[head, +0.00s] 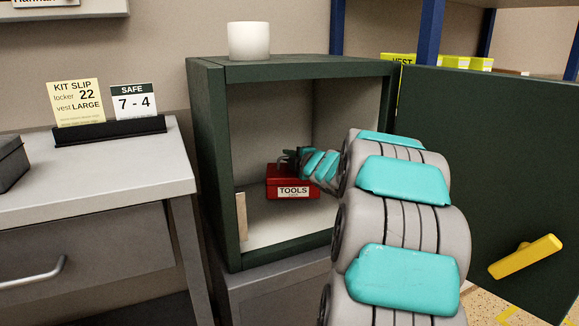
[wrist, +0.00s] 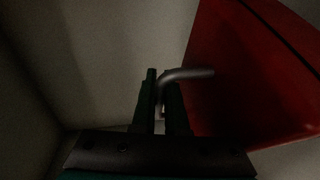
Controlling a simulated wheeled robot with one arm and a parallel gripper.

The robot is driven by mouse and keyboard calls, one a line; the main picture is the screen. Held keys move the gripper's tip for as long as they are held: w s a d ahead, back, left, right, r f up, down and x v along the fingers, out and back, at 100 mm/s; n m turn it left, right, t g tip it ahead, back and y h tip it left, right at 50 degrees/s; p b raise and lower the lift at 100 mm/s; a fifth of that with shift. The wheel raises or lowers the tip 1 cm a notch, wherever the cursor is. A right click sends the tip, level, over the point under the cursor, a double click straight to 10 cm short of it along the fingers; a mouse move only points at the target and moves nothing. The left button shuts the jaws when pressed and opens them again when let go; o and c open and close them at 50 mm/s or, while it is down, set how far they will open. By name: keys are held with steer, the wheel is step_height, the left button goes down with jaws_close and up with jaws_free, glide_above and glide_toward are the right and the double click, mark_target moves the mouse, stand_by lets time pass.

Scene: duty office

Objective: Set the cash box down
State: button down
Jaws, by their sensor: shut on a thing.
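A red box labelled TOOLS (head: 292,182) is inside the open dark green safe (head: 222,160); no box marked as a cash box shows. My gripper (head: 284,160) reaches into the safe at the top of the red box. In the wrist view my gripper (wrist: 160,105) is shut on the bent grey metal handle (wrist: 188,74) of the red box (wrist: 240,85). The box looks tilted in that view. I cannot tell whether its underside touches the safe floor (head: 280,230). A dark grey box (head: 10,162) is cut off at the left edge, on the desk.
The safe door (head: 490,170) with a yellow handle (head: 525,256) is swung open to the right. A white cup-like cylinder (head: 249,41) stands on the safe. The desk (head: 100,180) holds a stand with a kit slip (head: 80,102) and a "SAFE 7-4" card (head: 133,101); its front is clear.

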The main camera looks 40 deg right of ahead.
steer(key=shift+w+d, duration=0.2)
steer(key=shift+d, duration=0.05)
steer(key=shift+f+b, duration=0.35)
steer(key=shift+f, duration=1.3)
steer(key=shift+f, duration=0.15)
steer(key=c, duration=0.9)
jaws_free()
steer(key=shift+f, duration=0.1)
steer(key=shift+c, duration=0.2)
steer(key=shift+s, duration=0.15)
steer(key=v, duration=1.2)
steer(key=shift+a, duration=0.1)
